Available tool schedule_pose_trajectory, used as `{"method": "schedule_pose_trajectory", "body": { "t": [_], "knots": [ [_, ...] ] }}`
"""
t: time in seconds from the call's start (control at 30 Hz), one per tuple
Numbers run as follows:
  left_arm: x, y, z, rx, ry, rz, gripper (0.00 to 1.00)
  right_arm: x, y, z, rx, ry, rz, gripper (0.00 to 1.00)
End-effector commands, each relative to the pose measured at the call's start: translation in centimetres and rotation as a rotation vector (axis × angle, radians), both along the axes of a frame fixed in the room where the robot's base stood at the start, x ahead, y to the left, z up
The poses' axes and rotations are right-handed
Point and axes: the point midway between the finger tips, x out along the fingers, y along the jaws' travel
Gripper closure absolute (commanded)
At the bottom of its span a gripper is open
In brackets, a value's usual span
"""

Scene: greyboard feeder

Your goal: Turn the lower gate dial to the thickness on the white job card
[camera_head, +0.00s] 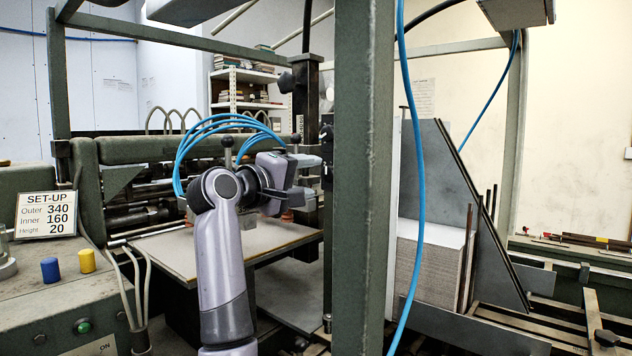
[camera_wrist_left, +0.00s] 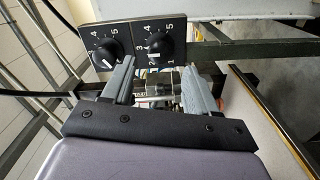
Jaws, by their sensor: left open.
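In the left wrist view, a black plate carries two numbered dials side by side, a left dial (camera_wrist_left: 104,54) and a right dial (camera_wrist_left: 160,48). Each has a black knob with a white mark; I cannot read the settings surely, nor tell which is the lower gate dial. My left gripper (camera_wrist_left: 158,77) is open, its two grey fingers apart with nothing clearly between them, the right dial beyond the gap. In the head view the left gripper (camera_head: 308,177) is beside the green post. A white SET-UP card (camera_head: 47,214) reads Outer 340, Inner 160, Height 20; no thickness shows on it.
A thick green upright (camera_head: 360,180) stands just right of my left gripper. Blue hoses (camera_head: 420,180) hang nearby. A flat feed table (camera_head: 170,250) lies below the arm, and a board stack (camera_head: 430,265) stands right. Blue (camera_head: 50,270) and yellow (camera_head: 86,261) knobs sit left.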

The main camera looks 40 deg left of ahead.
Motion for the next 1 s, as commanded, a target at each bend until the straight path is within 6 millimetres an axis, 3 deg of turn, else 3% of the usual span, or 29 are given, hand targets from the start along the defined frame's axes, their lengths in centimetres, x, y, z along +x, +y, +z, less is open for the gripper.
{"method": "schedule_pose_trajectory", "body": {
  "t": [0.27, 1.0],
  "knots": [
    [-2.4, 0.2, -0.1, -0.001, 0.000, 0.000, 0.42, 0.0, 0.0, -0.7, 0.000, 0.000, 0.000, 0.57],
    [-2.5, 0.2, 0.0, -0.001, 0.000, 0.000, 0.42, 0.1, 0.0, -0.6, 0.000, -0.002, 0.001, 0.57]
  ]
}}
